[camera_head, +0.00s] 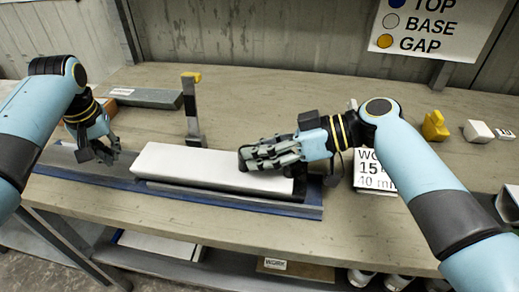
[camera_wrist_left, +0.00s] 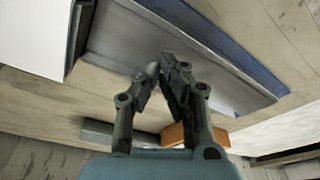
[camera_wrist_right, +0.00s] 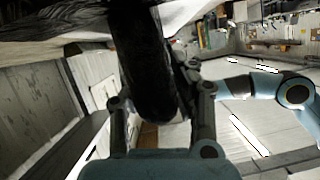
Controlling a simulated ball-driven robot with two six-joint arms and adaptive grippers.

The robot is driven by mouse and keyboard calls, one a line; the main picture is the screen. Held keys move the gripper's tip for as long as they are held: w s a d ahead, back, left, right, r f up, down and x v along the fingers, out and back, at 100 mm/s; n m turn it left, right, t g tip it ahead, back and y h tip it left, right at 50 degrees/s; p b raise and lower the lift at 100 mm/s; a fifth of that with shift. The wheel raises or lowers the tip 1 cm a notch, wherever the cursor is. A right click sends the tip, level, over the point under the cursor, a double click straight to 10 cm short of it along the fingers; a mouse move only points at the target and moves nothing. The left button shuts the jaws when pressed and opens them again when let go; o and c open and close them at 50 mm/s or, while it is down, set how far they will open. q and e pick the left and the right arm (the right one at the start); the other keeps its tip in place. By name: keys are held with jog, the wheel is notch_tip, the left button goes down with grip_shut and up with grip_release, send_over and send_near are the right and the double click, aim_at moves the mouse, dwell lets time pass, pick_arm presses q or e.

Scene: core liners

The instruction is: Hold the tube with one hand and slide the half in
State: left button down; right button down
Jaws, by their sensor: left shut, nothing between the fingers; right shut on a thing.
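A long white piece (camera_head: 205,165) lies lengthwise in a grey and blue trough (camera_head: 80,165) on the bench. A dark grey part shows along its lower front edge; I cannot tell whether this is the tube. My right gripper (camera_head: 248,158) is at the right end of the white piece. In the right wrist view it is shut on a dark rounded thing (camera_wrist_right: 145,65). My left gripper (camera_head: 105,158) is shut and empty over the trough's left part, apart from the white piece. In the left wrist view its fingertips (camera_wrist_left: 165,72) are close together, and the white piece (camera_wrist_left: 30,40) shows at upper left.
A grey block (camera_head: 150,98) and an orange-brown block (camera_head: 122,92) lie behind the left arm. An upright post (camera_head: 192,110) with a yellow top stands behind the trough. A work sign (camera_head: 372,170), a yellow object (camera_head: 435,126) and a white block (camera_head: 478,131) are at right.

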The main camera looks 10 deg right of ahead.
pick_arm(q)
jog(key=shift+f, duration=0.1)
jog(key=shift+f, duration=0.85)
jog(key=shift+f, duration=0.1)
jog(key=shift+s+f, duration=0.15)
jog(key=shift+s, duration=0.35)
jog(key=shift+s+d, duration=0.25)
jog(key=shift+d, duration=0.6)
jog(key=shift+s+d, duration=0.3)
jog(key=shift+d, duration=0.5)
jog(key=shift+s+d, duration=0.25)
jog(key=shift+d, duration=0.6)
